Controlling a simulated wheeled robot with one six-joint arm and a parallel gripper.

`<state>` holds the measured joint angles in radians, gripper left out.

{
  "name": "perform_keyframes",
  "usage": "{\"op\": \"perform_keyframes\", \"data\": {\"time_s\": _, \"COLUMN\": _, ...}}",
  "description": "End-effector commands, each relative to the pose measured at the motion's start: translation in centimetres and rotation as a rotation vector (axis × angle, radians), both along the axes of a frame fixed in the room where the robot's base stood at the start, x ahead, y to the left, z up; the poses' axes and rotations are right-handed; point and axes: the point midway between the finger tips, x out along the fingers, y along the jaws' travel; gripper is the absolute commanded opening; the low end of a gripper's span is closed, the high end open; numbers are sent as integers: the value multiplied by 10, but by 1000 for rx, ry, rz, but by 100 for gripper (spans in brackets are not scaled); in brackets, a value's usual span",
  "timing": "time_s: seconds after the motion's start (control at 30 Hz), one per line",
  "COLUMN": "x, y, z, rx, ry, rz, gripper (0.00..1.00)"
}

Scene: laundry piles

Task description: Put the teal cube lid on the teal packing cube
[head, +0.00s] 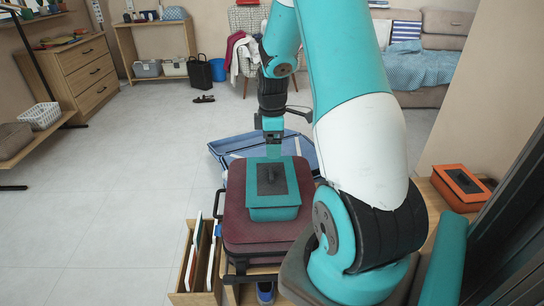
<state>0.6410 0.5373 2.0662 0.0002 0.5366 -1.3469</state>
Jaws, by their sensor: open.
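The teal packing cube (273,214) sits on a burgundy suitcase in the middle of the head view. The teal cube lid (293,181), with a dark grey panel and a dark handle, lies over the cube's top and looks level. Any small gap between lid and cube cannot be made out. My gripper (273,151) points down at the far edge of the lid, beyond the handle. It is open, with nothing seen held in it. Its fingertips are hard to make out against the teal lid.
The burgundy suitcase (236,222) stands close in front of me. A blue open case (232,146) lies behind it. A wooden box with upright dividers (192,272) is at the lower left. An orange lidded cube (462,186) is on the right. The left floor is clear.

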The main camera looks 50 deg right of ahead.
Motion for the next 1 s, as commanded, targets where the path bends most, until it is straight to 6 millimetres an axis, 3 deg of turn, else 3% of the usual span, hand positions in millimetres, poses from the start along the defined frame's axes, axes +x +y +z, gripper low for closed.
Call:
{"op": "perform_keyframes", "data": {"time_s": 0.1, "x": 0, "y": 0, "z": 17, "rx": -1, "ry": -1, "rz": 0, "gripper": 89}}
{"op": "perform_keyframes", "data": {"time_s": 0.33, "x": 1, "y": 1, "z": 26, "rx": 1, "ry": -1, "rz": 1, "gripper": 89}}
{"op": "perform_keyframes", "data": {"time_s": 0.47, "x": 11, "y": 32, "z": 42, "rx": 14, "ry": -25, "rz": 0, "gripper": 89}}
{"op": "perform_keyframes", "data": {"time_s": 0.57, "x": 21, "y": 99, "z": 70, "rx": 54, "ry": -67, "rz": -10, "gripper": 89}}
{"op": "perform_keyframes", "data": {"time_s": 0.63, "x": 17, "y": 162, "z": 94, "rx": 104, "ry": -91, "rz": -20, "gripper": 89}}
{"op": "perform_keyframes", "data": {"time_s": 0.7, "x": -1, "y": 225, "z": 116, "rx": 165, "ry": -101, "rz": -32, "gripper": 89}}
{"op": "perform_keyframes", "data": {"time_s": 0.8, "x": -46, "y": 301, "z": 140, "rx": 250, "ry": -84, "rz": -49, "gripper": 89}}
{"op": "perform_keyframes", "data": {"time_s": 0.9, "x": -95, "y": 349, "z": 154, "rx": 311, "ry": -45, "rz": -61, "gripper": 89}}
{"op": "perform_keyframes", "data": {"time_s": 1.0, "x": -131, "y": 374, "z": 161, "rx": 348, "ry": -9, "rz": -71, "gripper": 89}}
